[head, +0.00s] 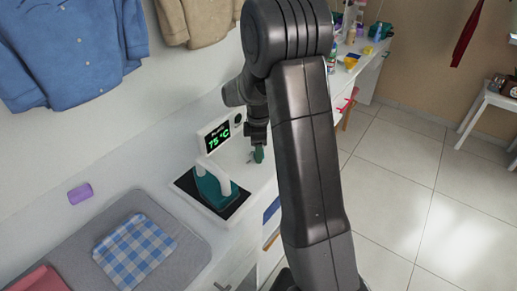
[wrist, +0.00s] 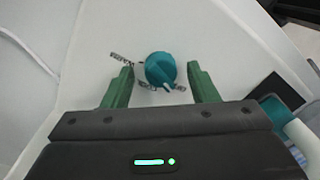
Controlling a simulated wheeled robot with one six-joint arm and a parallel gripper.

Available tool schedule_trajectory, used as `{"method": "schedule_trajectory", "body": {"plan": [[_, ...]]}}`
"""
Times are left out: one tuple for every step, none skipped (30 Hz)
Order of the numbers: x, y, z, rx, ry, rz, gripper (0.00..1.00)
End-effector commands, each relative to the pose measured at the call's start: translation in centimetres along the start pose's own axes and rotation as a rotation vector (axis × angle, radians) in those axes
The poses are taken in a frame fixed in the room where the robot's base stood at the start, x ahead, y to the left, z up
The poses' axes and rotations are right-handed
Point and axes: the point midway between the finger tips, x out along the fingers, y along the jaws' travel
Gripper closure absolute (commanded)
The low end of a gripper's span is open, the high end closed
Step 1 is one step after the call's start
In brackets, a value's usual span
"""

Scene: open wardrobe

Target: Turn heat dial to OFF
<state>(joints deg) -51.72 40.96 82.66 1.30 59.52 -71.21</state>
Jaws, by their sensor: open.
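The heat dial (wrist: 160,69) is a round teal knob on a white panel, in the wrist view. A pale mark on it points toward the bottom of the picture, and small dark lettering around it is too blurred to read for sure. My gripper (wrist: 161,82) is open, with one green finger on each side of the dial and a gap at both sides. In the head view my gripper (head: 258,155) is over the white station and the dial is not clearly visible there. The display (head: 217,138) shows 75 °C in green.
A teal iron (head: 211,189) with a white handle stands on a dark plate left of my gripper. A folded checked cloth (head: 136,249) lies on a grey pad. A purple object (head: 80,194) lies behind it. Shirts hang above. Open tiled floor lies to the right.

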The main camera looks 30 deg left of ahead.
Motion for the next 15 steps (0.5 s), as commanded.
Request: {"method": "schedule_trajectory", "body": {"plan": [[0.0, 0.0, 0.0, 0.0, 0.0, 0.0, 0.47], [-0.1, 0.0, 0.0, 0.0, 0.0, 0.0, 0.47], [-0.3, 0.0, 0.0, 0.0, 0.0, 0.0, 0.47], [-0.5, 0.0, 0.0, 0.0, 0.0, 0.0, 0.47], [-0.8, 0.0, 0.0, 0.0, 0.001, 0.001, 0.47], [-1.3, 0.1, 0.0, 0.0, 0.001, 0.003, 0.47], [-1.7, 0.1, 0.0, 0.0, 0.001, 0.003, 0.47], [-2.2, 0.1, 0.0, 0.0, 0.001, 0.003, 0.47], [-3.1, 0.1, 0.0, 0.0, 0.002, 0.005, 0.47], [-3.8, 0.1, 0.0, 0.0, 0.002, 0.005, 0.47], [-4.4, 0.1, 0.0, 0.0, 0.002, 0.005, 0.47], [-5.4, 0.1, 0.0, 0.0, 0.002, 0.006, 0.47], [-6.2, 0.1, 0.0, 0.0, 0.002, 0.005, 0.47], [-6.8, 0.1, 0.0, 0.0, 0.002, 0.005, 0.47], [-7.8, 0.1, 0.0, 0.0, 0.002, 0.005, 0.47]]}}
